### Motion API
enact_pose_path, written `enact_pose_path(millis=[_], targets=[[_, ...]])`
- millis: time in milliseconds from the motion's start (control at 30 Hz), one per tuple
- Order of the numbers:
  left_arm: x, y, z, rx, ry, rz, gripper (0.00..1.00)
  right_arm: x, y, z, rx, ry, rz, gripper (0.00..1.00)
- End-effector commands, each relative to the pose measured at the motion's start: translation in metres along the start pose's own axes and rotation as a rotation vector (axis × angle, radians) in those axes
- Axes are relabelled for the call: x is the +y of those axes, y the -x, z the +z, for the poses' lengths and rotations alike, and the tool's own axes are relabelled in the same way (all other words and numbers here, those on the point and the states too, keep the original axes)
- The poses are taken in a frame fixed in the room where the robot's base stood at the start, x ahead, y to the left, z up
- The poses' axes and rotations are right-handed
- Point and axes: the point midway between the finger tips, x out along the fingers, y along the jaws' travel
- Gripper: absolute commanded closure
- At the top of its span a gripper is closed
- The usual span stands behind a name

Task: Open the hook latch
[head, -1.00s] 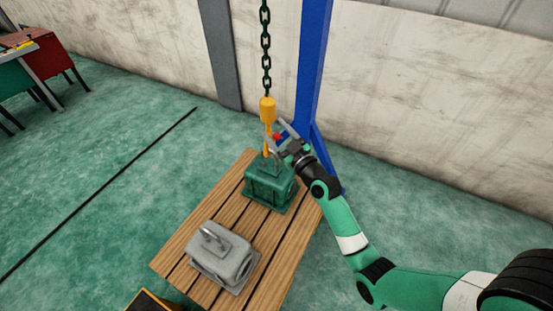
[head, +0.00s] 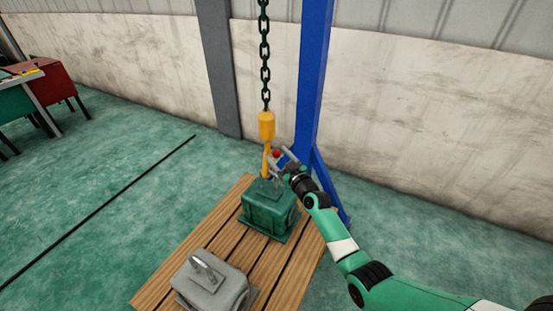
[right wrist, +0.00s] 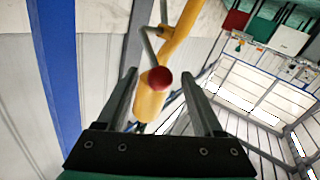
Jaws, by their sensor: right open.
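The yellow hook (head: 266,165) hangs from the dark chain under a yellow swivel block (head: 267,125), just above the green part. A small red knob (head: 276,153), which appears to belong to the hook latch, sits at the hook's right side; it shows larger as a red ball (right wrist: 160,79) in the right wrist view. My right gripper (head: 275,155) is open, its fingers reaching toward the hook from the right. In the right wrist view the gripper (right wrist: 166,84) has the red ball in line between its fingers; contact cannot be told. My left gripper is not in view.
A green block (head: 268,210) and a grey block with a metal loop (head: 212,282) stand on a wooden slatted pallet (head: 240,247). A blue post (head: 312,80) stands close behind the hook.

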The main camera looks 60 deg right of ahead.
Motion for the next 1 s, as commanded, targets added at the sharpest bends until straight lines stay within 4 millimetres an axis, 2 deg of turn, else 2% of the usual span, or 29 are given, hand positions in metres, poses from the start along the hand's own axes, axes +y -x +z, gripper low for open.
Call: enact_pose_path(millis=[133, 400, 467, 800, 1000], targets=[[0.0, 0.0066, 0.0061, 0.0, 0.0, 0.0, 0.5, -0.0005, -0.0131, 0.001, 0.0, 0.0, 0.0, 0.31], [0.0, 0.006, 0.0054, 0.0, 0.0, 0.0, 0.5, 0.0, -0.0149, -0.0006, 0.0, 0.0, 0.0, 0.31], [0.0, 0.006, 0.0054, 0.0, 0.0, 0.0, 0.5, 0.0, -0.0148, -0.0006, 0.0, 0.0, 0.0, 0.41], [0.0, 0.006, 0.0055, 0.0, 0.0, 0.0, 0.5, 0.0, -0.0146, -0.0004, 0.0, 0.0, 0.0, 1.0], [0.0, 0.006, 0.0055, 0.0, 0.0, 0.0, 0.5, 0.0, -0.0146, -0.0003, 0.0, 0.0, 0.0, 1.0]])
